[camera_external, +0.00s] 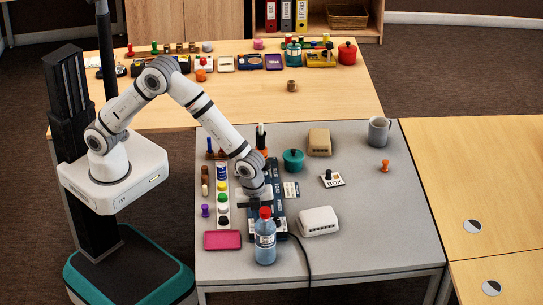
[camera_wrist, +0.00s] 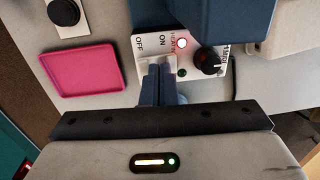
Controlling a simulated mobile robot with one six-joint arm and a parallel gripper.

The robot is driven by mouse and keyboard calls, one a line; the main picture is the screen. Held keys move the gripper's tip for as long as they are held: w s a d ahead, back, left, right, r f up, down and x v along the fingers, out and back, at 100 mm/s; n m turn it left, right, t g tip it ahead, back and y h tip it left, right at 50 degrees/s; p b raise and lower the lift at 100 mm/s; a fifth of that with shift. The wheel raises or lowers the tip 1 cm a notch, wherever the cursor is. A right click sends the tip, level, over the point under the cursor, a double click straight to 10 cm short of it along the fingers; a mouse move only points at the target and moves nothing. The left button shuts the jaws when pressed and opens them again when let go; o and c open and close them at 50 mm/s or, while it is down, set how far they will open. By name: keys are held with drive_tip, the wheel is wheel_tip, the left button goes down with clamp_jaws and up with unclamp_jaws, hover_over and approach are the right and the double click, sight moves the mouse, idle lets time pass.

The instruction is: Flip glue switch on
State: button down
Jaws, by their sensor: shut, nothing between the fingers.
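In the wrist view a white switch panel (camera_wrist: 205,42) carries the words OFF and ON, a lit red lamp, a dark lamp and a black knob (camera_wrist: 207,61). It sits on a dark blue machine, which shows beside my arm in the outside view (camera_external: 280,206). My gripper (camera_wrist: 158,72) is shut and empty, its blue-grey fingertips at the panel's edge, just below the ON and OFF words. The fingers hide most of the switch there; I cannot tell its position or whether they touch it. In the outside view my gripper (camera_external: 257,202) points down over the machine.
A pink tray (camera_external: 222,240) lies left of the machine, and a blue bottle with a red cap (camera_external: 265,243) stands in front. Coloured pieces line the left side. A white box (camera_external: 318,221) with a cable is at right.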

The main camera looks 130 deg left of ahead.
drive_tip(key=shift+r, duration=0.1)
wheel_tip(320, 180, up, 14)
drive_tip(key=w+a+p, duration=0.1)
drive_tip(key=p, duration=0.1)
drive_tip(key=shift+w+a, duration=0.2)
idle(0.3)
drive_tip(key=shift+f, duration=0.2)
drive_tip(key=s+d+r+n+t, duration=0.1)
drive_tip(key=s+d+r+n, duration=0.1)
drive_tip(key=s+d+r, duration=0.35)
drive_tip(key=s+d+r+n, duration=0.25)
drive_tip(key=s+d, duration=0.35)
drive_tip(key=s, duration=0.3)
drive_tip(key=s+d+n, duration=0.2)
drive_tip(key=s+d, duration=0.1)
drive_tip(key=s, duration=0.5)
drive_tip(key=s+d+n+t, duration=0.1)
drive_tip(key=s+d+n, duration=0.1)
drive_tip(key=s, duration=0.7)
drive_tip(key=shift+s+d+f+h, duration=0.2)
drive_tip(key=shift+d+f+h, duration=0.2)
drive_tip(key=shift+d, duration=0.4)
